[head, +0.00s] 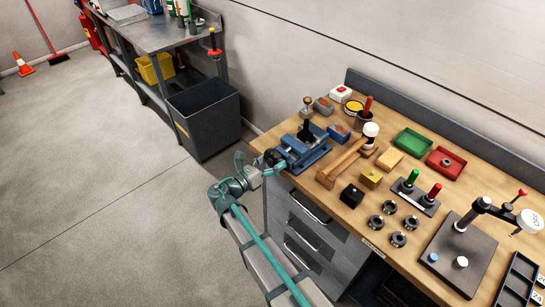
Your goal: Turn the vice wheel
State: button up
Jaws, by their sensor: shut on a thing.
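The blue vice (317,154) sits at the left end of the wooden workbench, near its front edge. My gripper (278,160) is at the vice's near-left end, where its wheel is. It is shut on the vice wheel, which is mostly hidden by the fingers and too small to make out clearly. My arm reaches up from the bottom of the view, in front of the bench drawers.
On the workbench (340,222), a wooden mallet (345,164), a black block (352,196) and a brass block (371,177) stand right of the vice. A dark bin (205,118) stands on the floor left of the bench.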

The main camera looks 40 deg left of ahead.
jog(key=shift+n+p, duration=0.35)
jog(key=shift+n, duration=0.15)
jog(key=o, duration=0.9)
jog(key=shift+o, duration=0.2)
jog(key=shift+s, duration=0.15)
jog(key=s+a, duration=0.2)
jog(key=s, duration=0.9)
jog(key=shift+s, duration=0.35)
